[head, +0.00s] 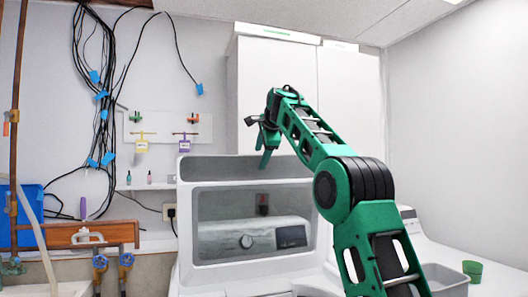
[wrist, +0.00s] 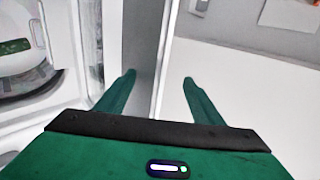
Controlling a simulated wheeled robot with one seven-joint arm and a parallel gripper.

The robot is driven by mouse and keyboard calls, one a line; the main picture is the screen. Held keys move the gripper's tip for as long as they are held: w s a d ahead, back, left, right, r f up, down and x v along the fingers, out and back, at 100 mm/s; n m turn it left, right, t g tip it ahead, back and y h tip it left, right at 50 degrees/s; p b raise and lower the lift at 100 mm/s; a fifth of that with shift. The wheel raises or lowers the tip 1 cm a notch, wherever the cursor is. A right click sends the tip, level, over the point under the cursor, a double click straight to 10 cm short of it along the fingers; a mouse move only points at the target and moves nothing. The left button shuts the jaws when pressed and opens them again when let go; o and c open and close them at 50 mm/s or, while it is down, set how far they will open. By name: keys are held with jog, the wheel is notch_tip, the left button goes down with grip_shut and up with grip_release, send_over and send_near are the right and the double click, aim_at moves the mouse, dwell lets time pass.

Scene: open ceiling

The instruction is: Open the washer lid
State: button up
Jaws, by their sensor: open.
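The washer lid (head: 186,215) is a white frame with a wide see-through window. It stands raised, close to upright, at the front of the white washer in the head view. The control panel (head: 222,240), with a dial and dark display, shows through its window. My green gripper (head: 262,150) is at the lid's top edge, pointing down. In the wrist view my gripper (wrist: 159,78) is open, its two fingers apart, with the lid (wrist: 88,45) to the left and a pale edge running between them. I cannot tell whether either finger touches the lid.
A white cabinet (head: 305,90) stands behind the washer. A second white appliance (head: 445,255) is at the right, with a grey tray (head: 447,282) and a green cup (head: 472,270). Blue-handled valves (head: 126,259) and pipes are at the left.

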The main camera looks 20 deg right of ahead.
jog(key=o, duration=0.9)
jog(key=shift+w+d+f, duration=0.1)
jog(key=shift+w+f, duration=0.15)
jog(key=shift+w, duration=0.35)
jog(key=shift+w+f, duration=0.1)
jog(key=shift+f, duration=0.15)
jog(key=shift+c, duration=0.7)
jog(key=shift+v, duration=1.2)
jog(key=shift+c, duration=1)
jog(key=shift+o, duration=0.3)
jog(key=shift+r, duration=0.5)
jog(key=v, duration=0.9)
jog(key=shift+s, duration=0.35)
jog(key=shift+c, duration=0.3)
